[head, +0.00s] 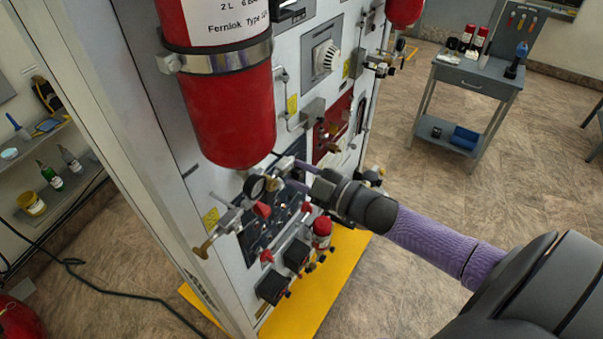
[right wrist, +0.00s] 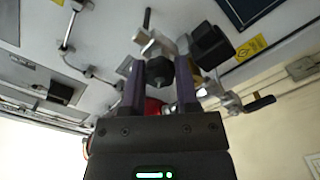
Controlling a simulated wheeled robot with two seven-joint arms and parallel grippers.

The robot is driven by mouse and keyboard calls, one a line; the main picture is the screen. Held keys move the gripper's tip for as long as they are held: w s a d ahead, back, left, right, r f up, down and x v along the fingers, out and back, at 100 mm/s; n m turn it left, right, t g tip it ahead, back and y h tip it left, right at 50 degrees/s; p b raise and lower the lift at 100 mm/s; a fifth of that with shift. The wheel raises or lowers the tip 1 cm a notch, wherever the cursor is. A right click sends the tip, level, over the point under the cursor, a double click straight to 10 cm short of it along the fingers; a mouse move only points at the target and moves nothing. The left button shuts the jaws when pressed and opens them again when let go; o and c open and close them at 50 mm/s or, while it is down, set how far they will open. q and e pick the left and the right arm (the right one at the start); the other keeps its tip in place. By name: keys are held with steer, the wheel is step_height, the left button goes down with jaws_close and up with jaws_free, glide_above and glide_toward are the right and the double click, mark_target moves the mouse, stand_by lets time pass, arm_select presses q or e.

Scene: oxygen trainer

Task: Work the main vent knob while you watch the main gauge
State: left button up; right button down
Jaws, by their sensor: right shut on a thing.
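The trainer panel (head: 225,195) carries a red cylinder (head: 232,120) with a metal band. Below the cylinder, a small round gauge (head: 255,187) sits on metal fittings; its reading is too small to tell. My right gripper (head: 286,173) reaches in from the right, beside the gauge. In the right wrist view its purple fingers (right wrist: 160,88) stand on either side of a black knob (right wrist: 159,71), and the gripper is shut on it. The knob cannot be told clearly in the head view. My left gripper is not in view.
Red-handled valves (head: 262,209) and black boxes (head: 271,287) are crowded below the gauge. A yellow base plate (head: 325,285) lies at the panel's foot. A grey cart (head: 478,76) stands at the back right. A dark hose (head: 105,285) crosses the floor at left.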

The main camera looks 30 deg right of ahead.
steer(key=shift+c, duration=1.8)
jaws_free()
steer(key=v, duration=1)
steer(key=shift+f, duration=0.1)
